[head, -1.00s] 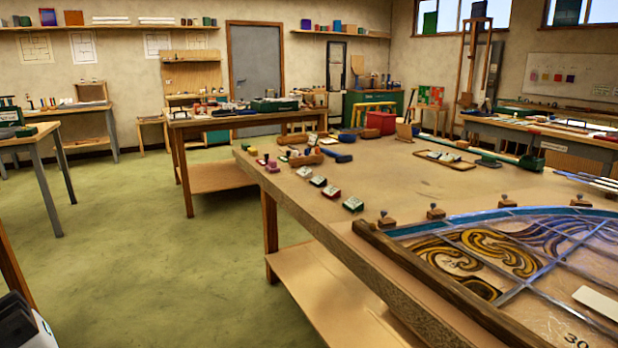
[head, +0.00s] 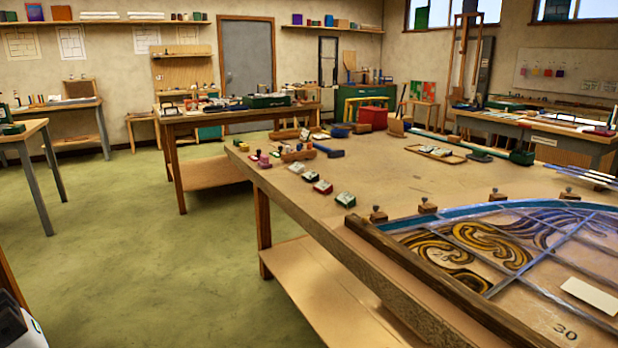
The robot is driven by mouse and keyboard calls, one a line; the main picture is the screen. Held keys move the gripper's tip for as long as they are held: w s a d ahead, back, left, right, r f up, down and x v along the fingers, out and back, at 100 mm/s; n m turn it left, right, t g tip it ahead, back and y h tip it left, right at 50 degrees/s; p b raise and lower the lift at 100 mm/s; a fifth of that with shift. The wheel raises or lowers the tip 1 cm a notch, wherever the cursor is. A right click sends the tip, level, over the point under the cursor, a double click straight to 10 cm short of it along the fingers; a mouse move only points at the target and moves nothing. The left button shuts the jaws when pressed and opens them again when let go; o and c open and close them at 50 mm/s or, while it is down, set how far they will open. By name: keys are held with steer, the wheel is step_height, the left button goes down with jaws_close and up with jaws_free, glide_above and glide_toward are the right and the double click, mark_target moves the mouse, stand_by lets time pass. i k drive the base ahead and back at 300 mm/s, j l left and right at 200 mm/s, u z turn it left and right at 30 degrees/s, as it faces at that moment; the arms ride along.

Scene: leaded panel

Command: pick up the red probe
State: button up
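I cannot make out a red probe for certain. Small blocks with white tops stand in a row near the left edge of the big table (head: 400,180). One is a red block (head: 322,187), and a green block (head: 345,199) stands nearer. A small pink piece (head: 263,159) stands farther back among other small pieces, too small to tell apart. My gripper is not in view. Only a white and black piece, probably part of me, shows at the lower left corner.
A leaded glass panel (head: 470,255) lies on the near right of the table, behind a wooden bar (head: 440,280). A red box (head: 373,117) and a tray (head: 435,154) are farther back. Another bench (head: 215,115) stands behind. The green floor at left (head: 130,250) is clear.

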mark_target(323, 187)
steer(key=i+j+z, duration=0.15)
steer(key=j+z, duration=0.15)
steer(key=z, duration=0.15)
steer(key=i+j+z, duration=0.15)
steer(key=j+z, duration=0.3)
steer(key=i+j+z, duration=0.1)
steer(key=j, duration=0.35)
steer(key=j+z, duration=0.15)
steer(key=j, duration=0.3)
steer(key=i+j, duration=0.1)
steer(key=j, duration=0.25)
steer(key=i+j, duration=0.1)
steer(key=j, duration=0.2)
steer(key=i+j, duration=0.1)
steer(key=j, duration=0.25)
steer(key=i, duration=0.9)
